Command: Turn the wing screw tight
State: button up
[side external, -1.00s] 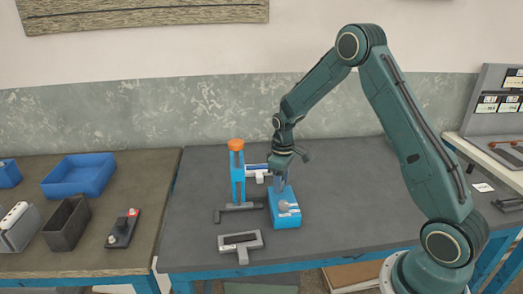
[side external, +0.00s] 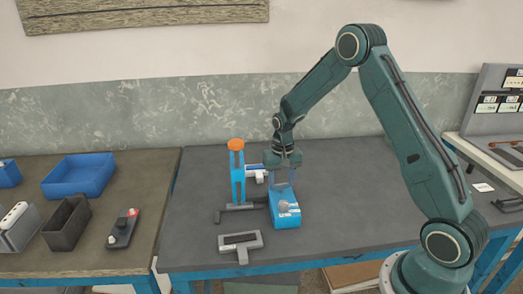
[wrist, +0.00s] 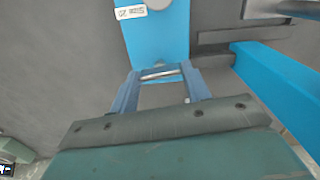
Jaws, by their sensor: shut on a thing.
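The blue block (side external: 287,221) stands on the grey bench, with a pale label and a round grey part on it. It also shows at the top of the wrist view (wrist: 150,42). My gripper (side external: 284,184) points down at the back end of the block. In the wrist view its two blue fingers (wrist: 160,76) are at either side of a small metal bar (wrist: 160,72), which looks like the wing screw, at the block's near edge. The gripper is shut on it. The screw is too hidden in the side view to tell how deep it sits.
A blue post with an orange cap (side external: 237,146) stands close at the left of the gripper, on a dark grey foot (side external: 237,208). A grey T-shaped piece (side external: 241,245) lies in front. A blue tray (side external: 78,176) is on the left table.

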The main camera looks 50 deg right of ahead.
jog(key=shift+m, duration=0.7)
jog(key=o, duration=1)
jog(key=shift+r, duration=0.1)
notch_tip(320, 180, up, 14)
dwell(0.4)
